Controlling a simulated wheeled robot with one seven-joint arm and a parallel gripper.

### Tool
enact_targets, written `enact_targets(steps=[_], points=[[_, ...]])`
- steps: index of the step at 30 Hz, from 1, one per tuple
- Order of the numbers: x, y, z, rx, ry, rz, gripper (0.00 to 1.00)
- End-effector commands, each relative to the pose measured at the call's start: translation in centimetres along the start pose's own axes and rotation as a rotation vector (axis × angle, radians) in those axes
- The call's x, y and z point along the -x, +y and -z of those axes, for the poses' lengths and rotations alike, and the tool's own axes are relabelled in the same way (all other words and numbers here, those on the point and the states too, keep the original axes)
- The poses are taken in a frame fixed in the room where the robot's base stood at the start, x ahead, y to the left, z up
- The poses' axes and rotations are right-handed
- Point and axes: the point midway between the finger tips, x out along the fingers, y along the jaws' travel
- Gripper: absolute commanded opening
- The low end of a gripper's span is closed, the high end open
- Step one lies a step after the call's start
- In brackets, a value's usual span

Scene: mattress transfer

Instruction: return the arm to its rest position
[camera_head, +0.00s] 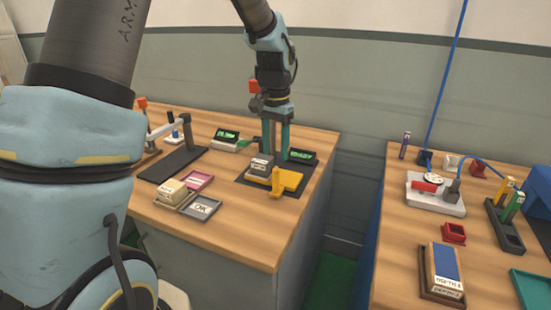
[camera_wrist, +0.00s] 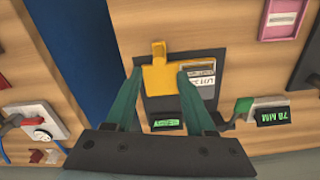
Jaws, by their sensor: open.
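My gripper (camera_head: 276,154) hangs from my arm over the left bench, with its two green fingers pointing down. The fingers are apart. In the wrist view my gripper (camera_wrist: 160,73) has its fingertips on either side of a yellow fixture (camera_wrist: 158,77) in the picture, and nothing is visibly held. A grey labelled block (camera_head: 262,164) sits against the yellow fixture (camera_head: 289,180), on a dark plate (camera_head: 251,180). The block also shows in the wrist view (camera_wrist: 200,84), beside one fingertip. I cannot tell whether the fingers touch anything.
A lit green display (camera_head: 301,156) stands close behind the fixture; another display (camera_head: 227,135) is to its left. A lever press (camera_head: 172,150) and small trays (camera_head: 201,207) are further left. A gap separates this bench from the right bench (camera_head: 395,240), which holds several items.

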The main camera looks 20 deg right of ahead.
Motion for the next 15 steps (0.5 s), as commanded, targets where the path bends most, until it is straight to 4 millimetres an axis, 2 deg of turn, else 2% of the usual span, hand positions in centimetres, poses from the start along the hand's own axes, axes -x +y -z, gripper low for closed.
enact_targets(steps=[12,15], points=[[0.1,0.0,0.0,0.001,0.0,0.0,0.55],[0.2,-1.0,-1.0,0.033,0.004,0.002,0.55]])
